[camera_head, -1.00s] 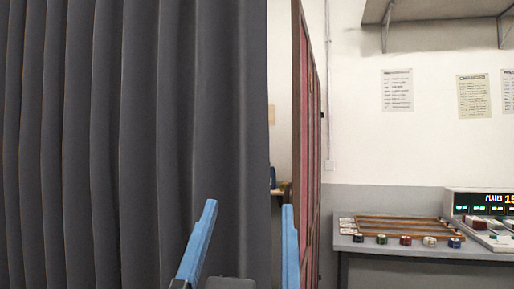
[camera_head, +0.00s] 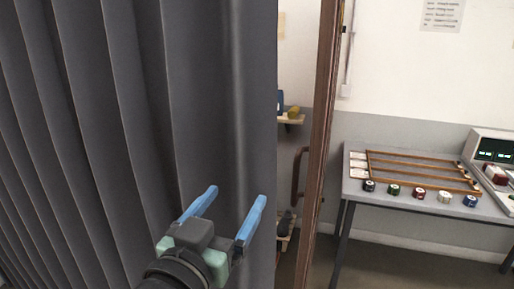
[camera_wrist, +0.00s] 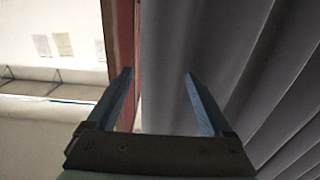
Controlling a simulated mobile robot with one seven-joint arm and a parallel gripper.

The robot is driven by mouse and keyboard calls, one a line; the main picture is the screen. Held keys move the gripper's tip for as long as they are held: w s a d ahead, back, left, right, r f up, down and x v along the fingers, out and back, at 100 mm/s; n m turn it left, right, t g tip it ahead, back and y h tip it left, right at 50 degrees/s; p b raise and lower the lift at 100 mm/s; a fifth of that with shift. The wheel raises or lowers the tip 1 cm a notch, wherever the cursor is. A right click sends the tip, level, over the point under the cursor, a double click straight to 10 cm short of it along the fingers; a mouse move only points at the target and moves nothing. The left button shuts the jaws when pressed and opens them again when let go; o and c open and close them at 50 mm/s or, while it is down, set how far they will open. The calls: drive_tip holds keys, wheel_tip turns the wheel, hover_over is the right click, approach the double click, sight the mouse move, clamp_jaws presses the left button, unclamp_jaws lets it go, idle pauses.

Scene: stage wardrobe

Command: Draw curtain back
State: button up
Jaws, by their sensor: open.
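A dark grey pleated curtain (camera_head: 120,110) hangs over the left half of the head view. Its free right edge runs down the middle, beside a narrow opening. My gripper (camera_head: 232,203) is open, its two blue fingers apart, in front of the curtain close to that edge. In the wrist view the curtain (camera_wrist: 235,60) fills the right side, and its edge lies in the line between the open fingers (camera_wrist: 160,75). I cannot tell whether the fingers touch the cloth. Nothing shows gripped.
A reddish-brown upright panel (camera_head: 322,130) stands just right of the curtain edge. Behind the gap is a small shelf (camera_head: 291,118) with items. A grey table (camera_head: 420,203) at right bears a wooden rack, several small coloured pieces and a console (camera_head: 492,160).

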sight(257, 167)
drive_tip(key=p+x, duration=0.3)
drive_tip(key=x, duration=0.9)
clamp_jaws()
idle(0.3)
